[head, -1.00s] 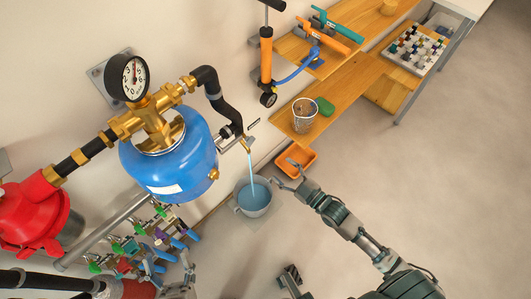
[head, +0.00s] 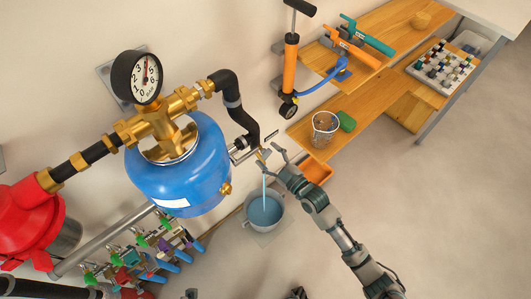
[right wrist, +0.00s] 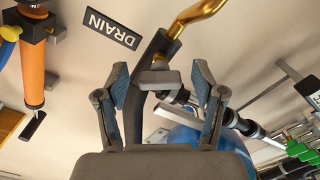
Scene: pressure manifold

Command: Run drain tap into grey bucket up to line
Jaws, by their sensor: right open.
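The brass drain tap (head: 263,154) sits at the end of a black hose beside the blue tank. A pale blue stream (head: 264,186) runs from it into the grey bucket (head: 279,225) on the floor below. Blue water covers the bucket's inside; I cannot make out the line. My right gripper (head: 277,154) is open, just right of the tap. In the right wrist view the open fingers (right wrist: 161,85) stand either side of a grey handle-like part (right wrist: 158,77), with no visible grip on it. The brass spout (right wrist: 197,14) curves above. My left gripper is not in view.
A DRAIN label (right wrist: 112,28) is on the wall. The gauge (head: 137,77) is above the blue tank (head: 180,178). An orange pump (head: 290,65), a clear beaker (head: 324,127) and an orange bin (head: 316,172) are to the right.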

